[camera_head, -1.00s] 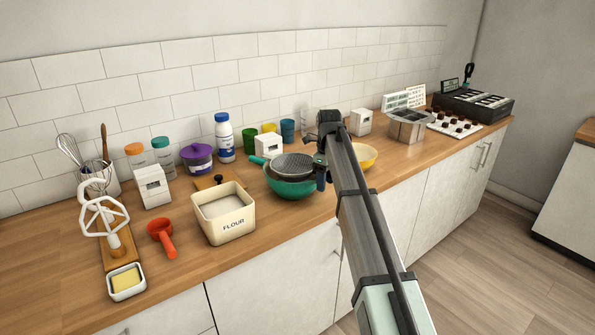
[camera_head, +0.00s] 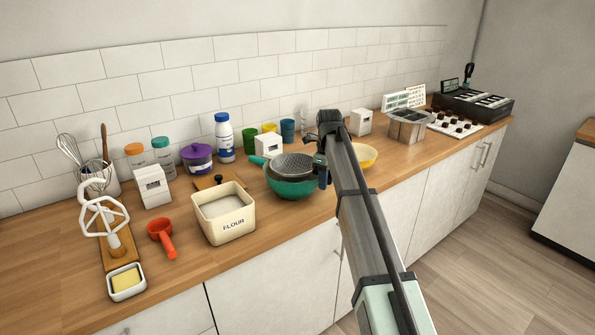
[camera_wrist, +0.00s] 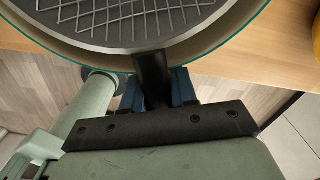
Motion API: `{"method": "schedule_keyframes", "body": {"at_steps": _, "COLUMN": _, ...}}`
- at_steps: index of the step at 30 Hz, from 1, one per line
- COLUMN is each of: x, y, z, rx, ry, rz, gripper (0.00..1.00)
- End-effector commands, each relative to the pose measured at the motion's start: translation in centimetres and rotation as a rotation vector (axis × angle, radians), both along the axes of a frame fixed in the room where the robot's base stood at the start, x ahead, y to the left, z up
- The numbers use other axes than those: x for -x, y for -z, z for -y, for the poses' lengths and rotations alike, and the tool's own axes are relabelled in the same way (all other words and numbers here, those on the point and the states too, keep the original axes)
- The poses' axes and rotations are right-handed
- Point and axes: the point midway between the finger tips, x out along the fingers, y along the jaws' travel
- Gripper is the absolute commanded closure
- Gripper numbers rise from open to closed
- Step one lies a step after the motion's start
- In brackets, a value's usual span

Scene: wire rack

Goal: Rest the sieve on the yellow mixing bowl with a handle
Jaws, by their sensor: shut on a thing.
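The sieve (camera_head: 294,164), a dark round pan with a mesh, sits over the green mixing bowl (camera_head: 292,188) in the head view. The sieve (camera_wrist: 130,22) also shows in the wrist view, above the rim of the green bowl (camera_wrist: 245,32). I cannot tell whether it touches that rim. My gripper (camera_head: 322,172) is shut on the sieve's dark handle, which lies between the blue fingers (camera_wrist: 157,88) in the wrist view. The yellow bowl (camera_head: 364,156) stands to the right, partly hidden behind my arm. Whether it has a handle is hidden.
A flour tub (camera_head: 224,217) stands left of the green bowl. A white box (camera_head: 268,146) and coloured cups (camera_head: 287,131) stand behind it. A metal container (camera_head: 408,128) is further right. The counter's front edge (camera_wrist: 275,80) is close to my gripper.

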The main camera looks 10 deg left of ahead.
Motion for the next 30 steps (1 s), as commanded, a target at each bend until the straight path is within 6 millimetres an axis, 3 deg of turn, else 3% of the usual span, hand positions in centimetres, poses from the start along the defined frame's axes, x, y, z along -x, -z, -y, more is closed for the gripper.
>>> {"method": "schedule_keyframes", "body": {"at_steps": 30, "x": 0.0, "y": -2.0, "z": 0.0, "rx": 0.0, "ry": 0.0, "rz": 0.0, "gripper": 1.0}}
